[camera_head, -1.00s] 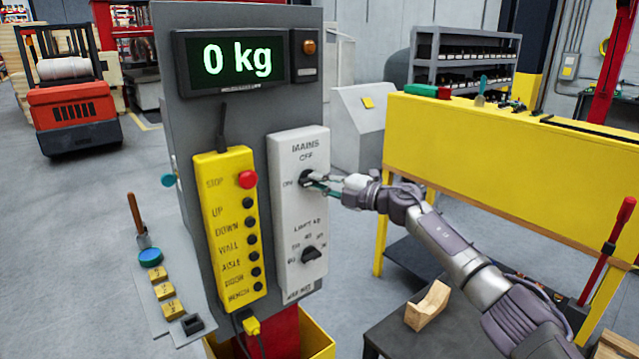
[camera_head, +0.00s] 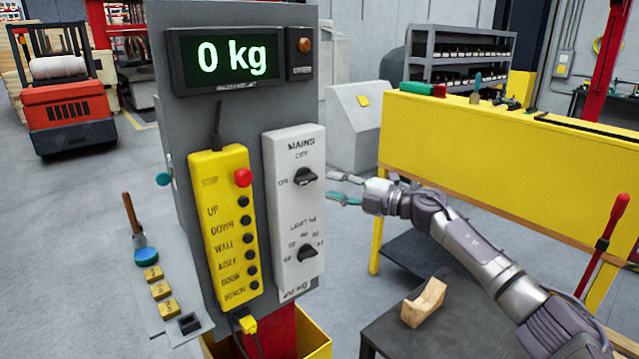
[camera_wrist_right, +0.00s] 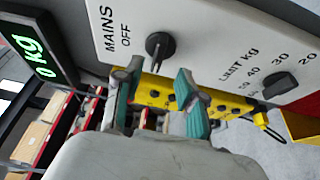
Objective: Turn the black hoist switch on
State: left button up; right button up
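The black MAINS switch (camera_head: 306,177) is a rotary knob on the upper part of a white panel (camera_head: 289,222), with OFF above it and ON at its left. Its handle lies roughly sideways, toward the ON label. The knob also shows in the right wrist view (camera_wrist_right: 160,46), ahead of the fingertips. My right gripper (camera_head: 333,188) is open and empty, just right of the panel's edge, apart from the knob. Its two teal-padded fingers (camera_wrist_right: 158,78) are spread in the right wrist view. My left gripper is not in view.
A black LIMIT KG knob (camera_head: 307,252) sits lower on the white panel. A yellow pendant (camera_head: 225,220) with a red stop button hangs left of it. The display (camera_head: 230,58) reads 0 kg. A yellow bench (camera_head: 480,150) stands behind my right arm.

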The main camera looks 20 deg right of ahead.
jog(key=v, duration=0.6)
dwell(0.3)
notch_tip(320, 180, down, 28)
jog(key=d+m+t+h+b, duration=0.2)
jog(key=m+h, duration=0.4)
jog(key=m, duration=0.5)
jog(key=s+f+m+g+h, duration=0.25)
jog(key=s+f, duration=0.45)
jog(key=f, duration=0.4)
jog(key=s+f+m+g+h+b, duration=0.1)
jog(key=s+f+m, duration=0.2)
jog(key=s+f, duration=0.55)
jog(key=s+f+m+g+h, duration=0.2)
jog(key=s+f, duration=0.3)
jog(key=f, duration=0.8)
jog(key=s+a+f+m+g, duration=0.1)
jog(key=s+a+f+g, duration=0.2)
jog(key=s, duration=1)
jog(key=s+a+f+m+g+b, duration=0.1)
jog(key=s+a+f+m+g, duration=0.1)
jog(key=s+f, duration=0.7)
jog(key=s+a+f+m+g, duration=0.2)
jog(key=s+a+f+g, duration=0.2)
jog(key=s, duration=1.4)
notch_tip(320, 180, down, 3)
jog(key=shift+s+a+h+b, duration=0.25)
jog(key=shift+a+h+b, duration=0.15)
jog(key=shift+a, duration=0.15)
